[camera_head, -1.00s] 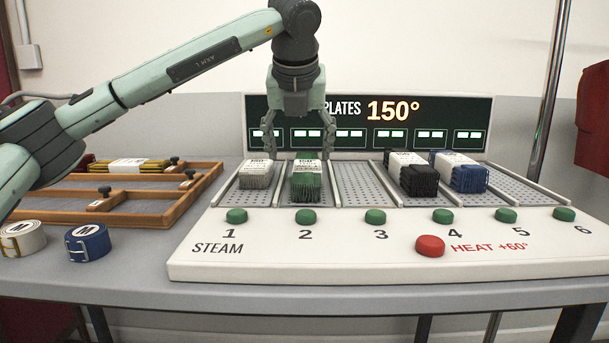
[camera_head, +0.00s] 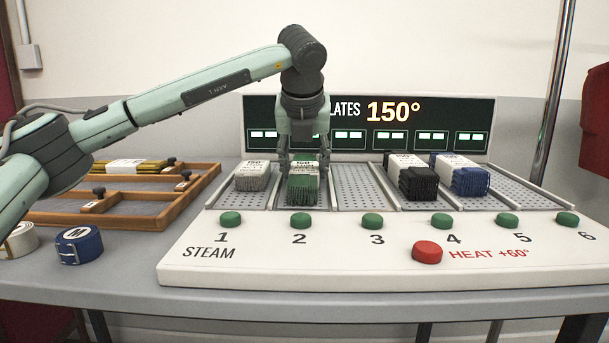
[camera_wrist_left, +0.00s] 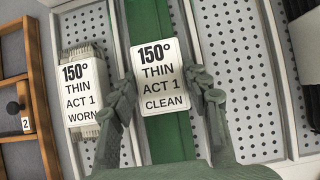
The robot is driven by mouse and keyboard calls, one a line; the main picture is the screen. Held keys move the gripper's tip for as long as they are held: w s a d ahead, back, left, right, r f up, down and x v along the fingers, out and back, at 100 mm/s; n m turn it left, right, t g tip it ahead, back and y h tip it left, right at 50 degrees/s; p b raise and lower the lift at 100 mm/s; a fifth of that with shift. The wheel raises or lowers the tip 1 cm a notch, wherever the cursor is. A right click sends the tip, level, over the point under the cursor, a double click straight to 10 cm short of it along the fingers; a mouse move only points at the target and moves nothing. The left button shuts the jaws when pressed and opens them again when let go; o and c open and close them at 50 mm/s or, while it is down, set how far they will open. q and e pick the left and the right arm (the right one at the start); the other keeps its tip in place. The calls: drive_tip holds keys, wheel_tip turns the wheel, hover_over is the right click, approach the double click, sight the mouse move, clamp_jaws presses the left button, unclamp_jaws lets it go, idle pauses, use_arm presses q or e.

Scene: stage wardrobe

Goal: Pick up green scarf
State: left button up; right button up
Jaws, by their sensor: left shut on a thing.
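The green scarf (camera_head: 303,191) lies folded on steam plate 2, with a white label reading "150° THIN ACT 1 CLEAN". It also shows in the left wrist view (camera_wrist_left: 172,136), running lengthwise under its label. My left gripper (camera_head: 304,172) is down over it from above, with one finger on each side. In the left wrist view the left gripper's fingers (camera_wrist_left: 162,100) are shut on the scarf at its labelled part. The scarf appears still on the plate. My right gripper is in neither view.
A grey scarf (camera_head: 252,182) labelled "WORN" lies close by on plate 1. A black scarf (camera_head: 418,182) and a blue scarf (camera_head: 470,181) lie further right. Plate 3 (camera_head: 362,190) is empty. A wooden rack (camera_head: 135,217) and rolled belts, one blue (camera_head: 79,246), are at left.

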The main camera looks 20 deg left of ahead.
use_arm(q)
drive_tip(key=shift+c, duration=1.1)
drive_tip(key=shift+r, duration=0.15)
